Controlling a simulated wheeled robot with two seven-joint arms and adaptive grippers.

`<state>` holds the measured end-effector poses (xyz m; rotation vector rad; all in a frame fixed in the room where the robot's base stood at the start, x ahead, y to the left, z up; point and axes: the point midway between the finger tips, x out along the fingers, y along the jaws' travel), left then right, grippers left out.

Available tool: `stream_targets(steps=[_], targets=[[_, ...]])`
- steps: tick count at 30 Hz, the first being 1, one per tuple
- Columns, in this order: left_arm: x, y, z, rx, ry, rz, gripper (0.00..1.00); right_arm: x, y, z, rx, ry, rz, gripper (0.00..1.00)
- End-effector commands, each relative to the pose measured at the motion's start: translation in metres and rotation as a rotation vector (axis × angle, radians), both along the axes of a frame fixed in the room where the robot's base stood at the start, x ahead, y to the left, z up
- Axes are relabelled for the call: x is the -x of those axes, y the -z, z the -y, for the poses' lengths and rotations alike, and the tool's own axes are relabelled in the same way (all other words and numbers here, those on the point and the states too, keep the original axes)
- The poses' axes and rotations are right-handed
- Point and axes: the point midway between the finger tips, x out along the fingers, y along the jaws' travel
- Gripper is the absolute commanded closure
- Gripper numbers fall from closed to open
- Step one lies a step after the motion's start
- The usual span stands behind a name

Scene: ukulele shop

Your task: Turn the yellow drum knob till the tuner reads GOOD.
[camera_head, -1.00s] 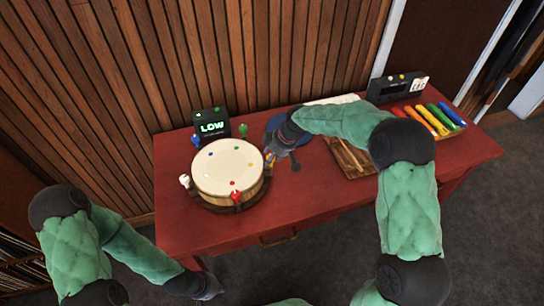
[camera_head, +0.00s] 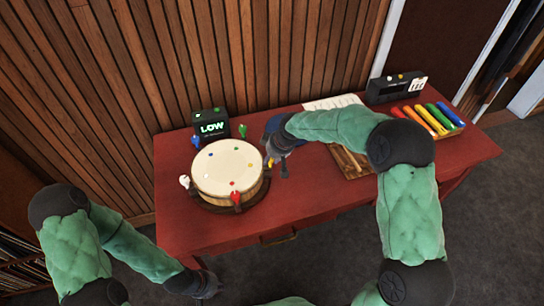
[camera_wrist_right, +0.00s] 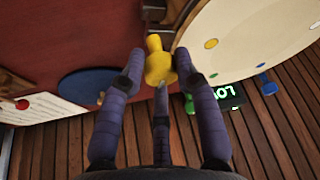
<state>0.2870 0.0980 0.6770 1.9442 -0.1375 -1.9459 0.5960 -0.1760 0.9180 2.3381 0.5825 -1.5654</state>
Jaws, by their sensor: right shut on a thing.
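The drum (camera_head: 227,172) stands on the red table, with coloured knobs around its rim and matching dots on its pale head. The yellow knob (camera_wrist_right: 158,66) is on the drum's side and shows between my right fingers in the right wrist view. My right gripper (camera_head: 271,160) is shut on it at the drum's right side; it also shows in the wrist view (camera_wrist_right: 155,78). The tuner (camera_head: 211,125) behind the drum reads LOW in green. My left gripper (camera_head: 207,286) hangs low in front of the table, away from the drum; its fingers are too small to judge.
A blue knob (camera_head: 196,141), a green knob (camera_head: 242,130), a white knob (camera_head: 184,181) and a red knob (camera_head: 235,198) ring the drum. Coloured bars (camera_head: 428,118) and a dark box (camera_head: 397,87) occupy the table's right. The front of the red table (camera_head: 300,205) is clear.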

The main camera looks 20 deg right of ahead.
Motion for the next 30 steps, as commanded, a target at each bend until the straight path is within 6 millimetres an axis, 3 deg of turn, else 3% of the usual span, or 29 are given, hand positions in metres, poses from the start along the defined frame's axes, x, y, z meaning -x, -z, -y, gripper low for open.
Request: stream_targets(steps=[12, 27, 28, 30], targets=[[0.000, 0.011, 0.000, 0.000, 0.000, 0.000, 1.00, -0.002, -0.001, -0.003, -0.002, 0.169, 0.008, 1.00], [0.000, 0.012, 0.000, 0.000, 0.000, 0.000, 1.00, -0.002, -0.003, -0.003, -0.004, 0.192, 0.009, 1.00], [0.000, 0.012, 0.000, 0.000, 0.000, 0.000, 1.00, -0.002, -0.003, -0.003, -0.003, 0.191, 0.009, 0.65], [0.000, 0.012, 0.000, 0.000, 0.000, 0.000, 1.00, -0.002, -0.003, -0.002, -0.003, 0.192, 0.008, 0.46]])
